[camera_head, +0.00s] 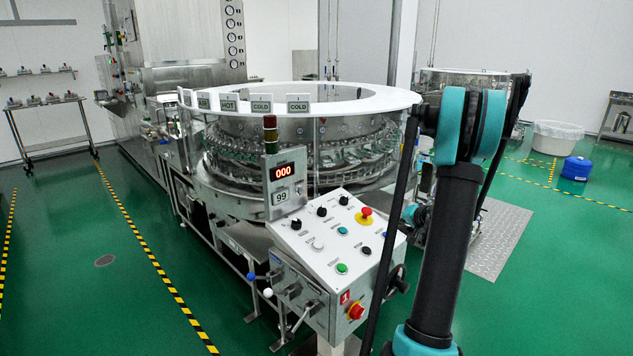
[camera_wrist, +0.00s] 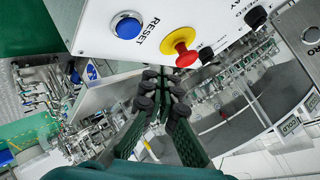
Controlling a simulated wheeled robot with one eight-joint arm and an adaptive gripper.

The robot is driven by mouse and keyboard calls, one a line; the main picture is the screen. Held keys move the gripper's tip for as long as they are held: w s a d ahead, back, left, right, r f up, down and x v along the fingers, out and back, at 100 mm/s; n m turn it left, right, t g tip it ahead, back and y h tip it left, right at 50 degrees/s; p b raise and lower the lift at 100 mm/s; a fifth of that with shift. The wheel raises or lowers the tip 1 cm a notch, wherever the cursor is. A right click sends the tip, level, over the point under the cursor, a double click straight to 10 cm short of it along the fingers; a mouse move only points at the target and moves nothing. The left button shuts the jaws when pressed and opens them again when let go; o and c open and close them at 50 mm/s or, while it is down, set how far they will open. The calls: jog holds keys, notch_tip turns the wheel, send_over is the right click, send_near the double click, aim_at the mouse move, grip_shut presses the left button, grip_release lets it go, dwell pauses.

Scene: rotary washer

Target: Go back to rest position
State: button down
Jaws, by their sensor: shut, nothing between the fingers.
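My gripper (camera_wrist: 163,88) shows in the wrist view with its dark green fingers together and nothing between them. Its fingertips lie below the white control panel (camera_wrist: 175,30) in the picture, close to the panel's edge; I cannot tell the exact gap. A blue RESET button (camera_wrist: 128,27) and a red and yellow emergency stop (camera_wrist: 182,47) are on that panel. In the head view my arm (camera_head: 440,220) is bent, with its upper joint high and right of the control panel (camera_head: 330,245). The gripper cannot be made out clearly there.
The round rotary washer (camera_head: 300,150) with its white top ring stands behind the panel. A display post (camera_head: 284,180) reads 000. A white tub (camera_head: 556,138) and a blue container (camera_head: 577,168) stand at the right. Green floor is open at left and right.

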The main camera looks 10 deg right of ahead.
jog(key=s+a+r+n+g, duration=0.2)
jog(key=s+a+n+g, duration=0.15)
jog(key=s+a, duration=1.2)
jog(key=s+a+f+n+g+h, duration=0.1)
jog(key=s+a+f+h, duration=0.1)
jog(key=s, duration=0.8)
jog(key=s+a+f+n+g+h, duration=0.1)
jog(key=s+a+f+n+g, duration=0.1)
jog(key=s, duration=0.9)
jog(key=shift+a+f+h, duration=0.3)
jog(key=shift+a+h, duration=0.1)
